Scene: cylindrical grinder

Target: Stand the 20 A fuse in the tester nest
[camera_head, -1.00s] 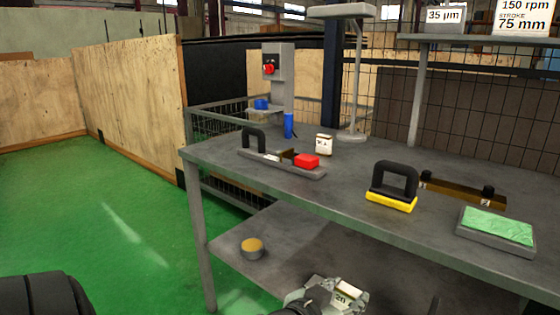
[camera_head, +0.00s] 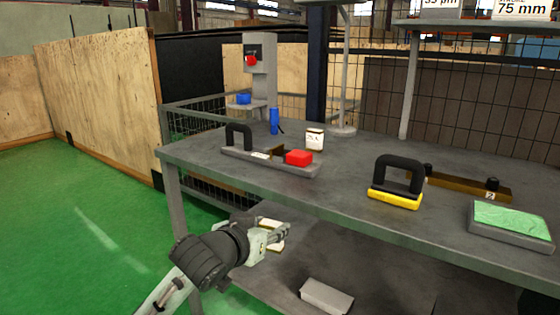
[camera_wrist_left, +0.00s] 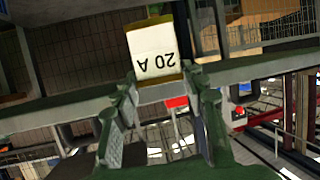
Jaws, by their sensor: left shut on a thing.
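My left gripper (camera_head: 276,237) is shut on the 20 A fuse (camera_head: 268,236), a cream block, in front of the bench's near edge and below its top. In the left wrist view the fuse (camera_wrist_left: 155,52) sticks out past the fingers (camera_wrist_left: 160,112), its "20 A" label upside down in the picture. A grey base plate (camera_head: 240,158) with a black handle, a small brown upright and a red block (camera_head: 299,158) lies on the bench's left part. It may be the tester; I cannot make out its nest. My right gripper is not in view.
Behind the plate stand a white labelled block (camera_head: 315,138) and a blue cylinder (camera_head: 274,121). Right of it are a yellow-based black handle (camera_head: 396,196), a brown bar (camera_head: 465,185) and a green-topped block (camera_head: 510,218). A grey box (camera_head: 326,296) lies below the bench top.

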